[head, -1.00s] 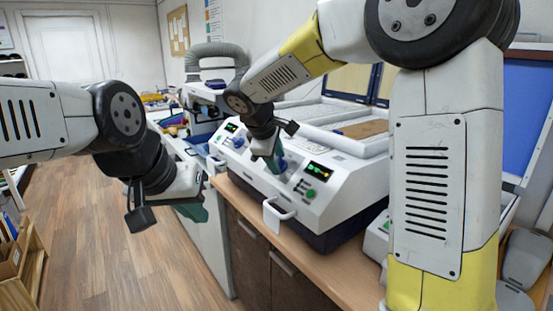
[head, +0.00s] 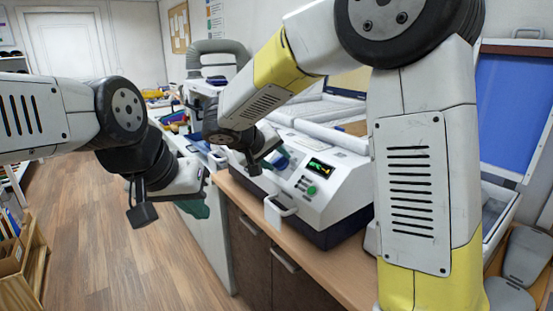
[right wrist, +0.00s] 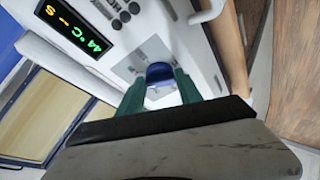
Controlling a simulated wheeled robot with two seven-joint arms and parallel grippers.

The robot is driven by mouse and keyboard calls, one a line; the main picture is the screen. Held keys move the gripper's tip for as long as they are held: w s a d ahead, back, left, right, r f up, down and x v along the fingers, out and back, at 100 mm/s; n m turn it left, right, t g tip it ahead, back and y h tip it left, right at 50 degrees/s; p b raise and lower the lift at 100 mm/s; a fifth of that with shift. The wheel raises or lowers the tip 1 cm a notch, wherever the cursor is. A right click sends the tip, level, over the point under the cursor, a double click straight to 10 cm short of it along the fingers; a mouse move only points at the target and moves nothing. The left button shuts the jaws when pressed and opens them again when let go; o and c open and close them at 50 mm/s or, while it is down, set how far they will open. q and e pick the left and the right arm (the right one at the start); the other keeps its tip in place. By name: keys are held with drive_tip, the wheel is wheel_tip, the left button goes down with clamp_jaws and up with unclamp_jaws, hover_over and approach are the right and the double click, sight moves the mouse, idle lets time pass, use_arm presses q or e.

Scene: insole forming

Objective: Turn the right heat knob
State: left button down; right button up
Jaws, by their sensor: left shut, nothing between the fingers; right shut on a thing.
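The right heat knob (head: 282,160) is a blue knob on the sloped front panel of the white machine (head: 335,196). It also shows in the right wrist view (right wrist: 160,72), between the two green fingertips. My right gripper (right wrist: 160,86) is shut on this knob, with one finger on each side. In the head view my right gripper (head: 269,163) is at the knob and partly covers it. My left gripper (head: 194,207) is shut and empty, hanging left of the machine, over the floor.
A lit display (head: 319,167) and a green button (head: 311,190) sit right of the knob. The wrist view display (right wrist: 75,25) reads 44°C. A white front handle (head: 281,211) sticks out below. A wooden rack (head: 22,258) stands at lower left. The floor (head: 125,240) is open.

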drive_tip(key=shift+a+f+m+h, duration=0.1)
drive_tip(key=shift+m+h, duration=0.25)
drive_tip(key=shift+m, duration=0.75)
drive_tip(key=shift+a+f+m+h, duration=0.1)
drive_tip(key=shift+m+h, duration=0.25)
drive_tip(key=shift+m, duration=0.75)
drive_tip(key=o, duration=1.4)
drive_tip(key=v, duration=0.7)
drive_tip(key=shift+s+a+r, duration=0.2)
drive_tip(key=shift+a+r, duration=0.05)
